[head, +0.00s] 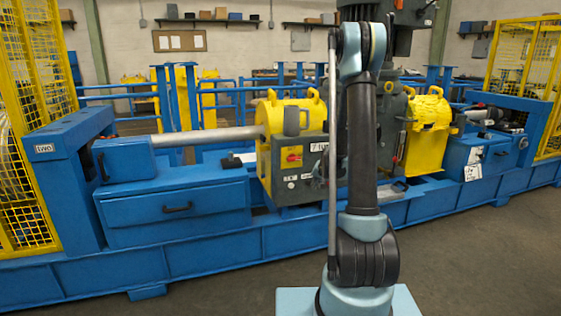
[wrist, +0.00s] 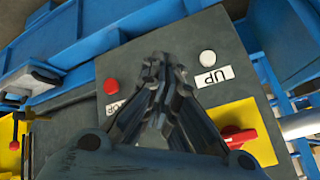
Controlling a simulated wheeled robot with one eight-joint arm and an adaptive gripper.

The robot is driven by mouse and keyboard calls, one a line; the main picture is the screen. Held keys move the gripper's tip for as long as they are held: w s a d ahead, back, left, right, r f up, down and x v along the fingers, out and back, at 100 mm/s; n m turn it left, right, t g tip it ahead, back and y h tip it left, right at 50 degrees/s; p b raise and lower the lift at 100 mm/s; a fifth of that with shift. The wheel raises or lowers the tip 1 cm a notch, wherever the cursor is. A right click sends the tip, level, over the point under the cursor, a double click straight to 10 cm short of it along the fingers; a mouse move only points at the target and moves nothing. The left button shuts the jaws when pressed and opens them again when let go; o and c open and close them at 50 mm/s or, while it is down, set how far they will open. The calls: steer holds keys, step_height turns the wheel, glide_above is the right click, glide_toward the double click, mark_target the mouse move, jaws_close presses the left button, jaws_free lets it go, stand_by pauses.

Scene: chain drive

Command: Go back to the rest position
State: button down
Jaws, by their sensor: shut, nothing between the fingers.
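My gripper (wrist: 160,70) is shut and empty in the wrist view, its dark fingertips together in front of a grey control panel (wrist: 185,40). A red button (wrist: 111,86) is left of the fingers, with its label partly hidden. A white button (wrist: 207,57) is to the right, above a label reading UP. A red rotary switch (wrist: 240,137) on a yellow plate is at the lower right. Whether the fingertips touch the panel I cannot tell. In the head view the grey control box (head: 285,187) stands left of my upright arm; my gripper cannot be made out clearly there.
A long blue machine bed (head: 210,255) runs across the view, with yellow covers (head: 288,112) and a grey shaft (head: 205,137) on it. Yellow mesh guards (head: 40,110) stand at both ends. The grey floor (head: 480,270) in front is clear.

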steer(key=s+r+n+g, duration=0.1)
steer(key=s+r, duration=0.5)
steer(key=s, duration=0.5)
steer(key=s+r+n+g, duration=0.15)
steer(key=s+r, duration=0.45)
steer(key=s, duration=0.6)
steer(key=s+d+f+n+g+h, duration=0.1)
steer(key=s+f+g, duration=0.2)
steer(key=s, duration=2.2)
steer(key=shift+f+n+h, duration=0.35)
steer(key=shift+f+h, duration=0.05)
steer(key=shift+w, duration=0.1)
steer(key=shift+w+f, duration=0.2)
steer(key=shift+w, duration=0.25)
stand_by(1.2)
